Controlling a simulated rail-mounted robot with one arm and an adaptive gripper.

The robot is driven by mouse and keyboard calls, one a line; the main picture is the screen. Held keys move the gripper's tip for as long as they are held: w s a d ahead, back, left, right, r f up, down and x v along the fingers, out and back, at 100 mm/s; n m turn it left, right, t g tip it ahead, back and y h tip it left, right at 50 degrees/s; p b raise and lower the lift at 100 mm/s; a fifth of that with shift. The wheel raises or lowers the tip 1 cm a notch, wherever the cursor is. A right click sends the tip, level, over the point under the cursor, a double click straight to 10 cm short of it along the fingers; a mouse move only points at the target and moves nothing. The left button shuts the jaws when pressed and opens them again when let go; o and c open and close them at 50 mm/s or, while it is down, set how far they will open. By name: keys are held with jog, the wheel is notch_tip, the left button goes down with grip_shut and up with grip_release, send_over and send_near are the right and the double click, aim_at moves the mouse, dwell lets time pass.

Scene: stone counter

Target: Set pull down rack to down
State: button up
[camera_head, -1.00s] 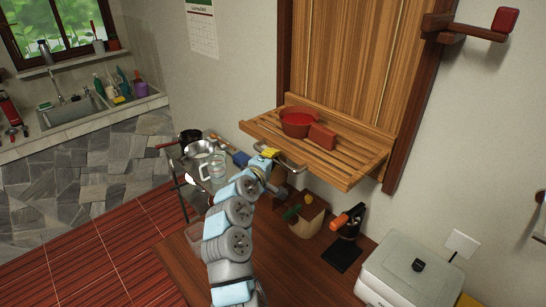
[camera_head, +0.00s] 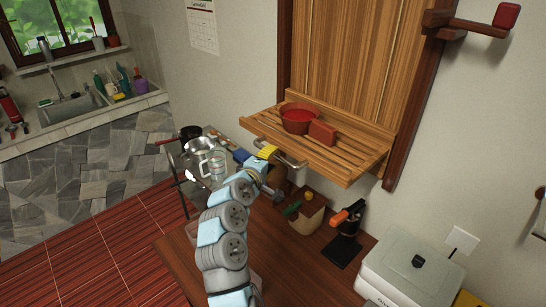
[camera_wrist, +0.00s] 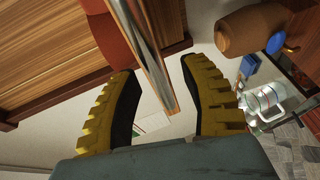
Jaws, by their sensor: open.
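The pull down rack (camera_head: 345,163) is a slatted wooden shelf that juts out from a tall wooden wall panel (camera_head: 342,75), above the counter. A metal bar handle (camera_head: 294,161) runs along its front underside. My gripper (camera_head: 267,151), with yellow fingers, is at the front left of the rack by this handle. In the wrist view my gripper (camera_wrist: 165,105) is open, and the metal bar (camera_wrist: 154,55) runs into the gap between its fingers. Whether either finger touches the bar, I cannot tell. A red pot (camera_head: 298,122) and a red-brown block (camera_head: 322,134) sit on the rack.
Below on the wooden counter stand a box with produce (camera_head: 307,213), an orange-handled appliance (camera_head: 348,219) and a white appliance (camera_head: 410,272). A glass jug (camera_head: 213,163) and pots are to the left. A wooden arm with a red end (camera_head: 505,17) sticks out upper right.

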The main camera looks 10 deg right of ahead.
jog(key=v, duration=0.9)
jog(key=shift+a, duration=0.2)
jog(key=shift+s, duration=0.1)
